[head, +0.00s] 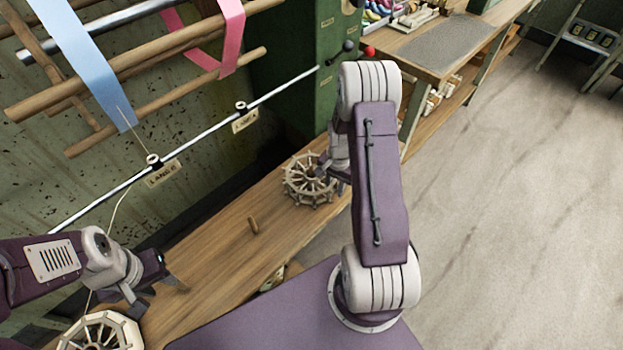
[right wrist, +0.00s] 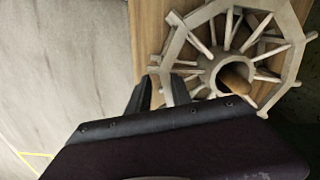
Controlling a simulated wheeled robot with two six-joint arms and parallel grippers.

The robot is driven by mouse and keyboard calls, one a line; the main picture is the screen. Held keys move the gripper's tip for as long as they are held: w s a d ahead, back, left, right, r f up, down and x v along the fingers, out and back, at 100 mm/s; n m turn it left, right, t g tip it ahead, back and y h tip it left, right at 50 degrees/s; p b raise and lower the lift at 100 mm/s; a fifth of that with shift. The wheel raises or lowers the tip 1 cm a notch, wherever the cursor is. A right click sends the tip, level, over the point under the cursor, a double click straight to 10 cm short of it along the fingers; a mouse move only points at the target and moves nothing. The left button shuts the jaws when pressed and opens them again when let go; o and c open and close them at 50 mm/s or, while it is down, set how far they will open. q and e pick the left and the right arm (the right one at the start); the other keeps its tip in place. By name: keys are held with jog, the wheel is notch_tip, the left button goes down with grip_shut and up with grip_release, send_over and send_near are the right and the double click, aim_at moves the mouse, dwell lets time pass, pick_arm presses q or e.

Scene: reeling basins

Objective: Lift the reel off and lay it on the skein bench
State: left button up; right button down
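A pale wooden spoked reel (head: 310,182) lies on the long wooden bench, beside my right arm. In the right wrist view the reel (right wrist: 205,40) has a wooden peg (right wrist: 236,80) in its hub. My right gripper (right wrist: 158,84) is open, its fingertips at the reel's near rim; I cannot tell if they touch it. In the head view my arm partly hides this gripper. My left gripper (head: 160,294) is open and empty above the bench, near a second spoked reel (head: 100,336) cut off at the bottom left. A bench with a grey mat (head: 445,45) and coloured skeins, apparently the skein bench, stands at the back right.
A bare wooden peg (head: 253,226) stands on the long bench (head: 215,255) between the two reels. A metal rod (head: 200,133) with labelled guides runs above it. Ribbons hang from wooden rails behind. The floor (head: 510,200) at the right is clear.

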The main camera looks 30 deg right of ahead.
jog(key=shift+r, duration=0.1)
notch_tip(320, 180, up, 18)
jog(key=p, duration=0.4)
dwell(0.3)
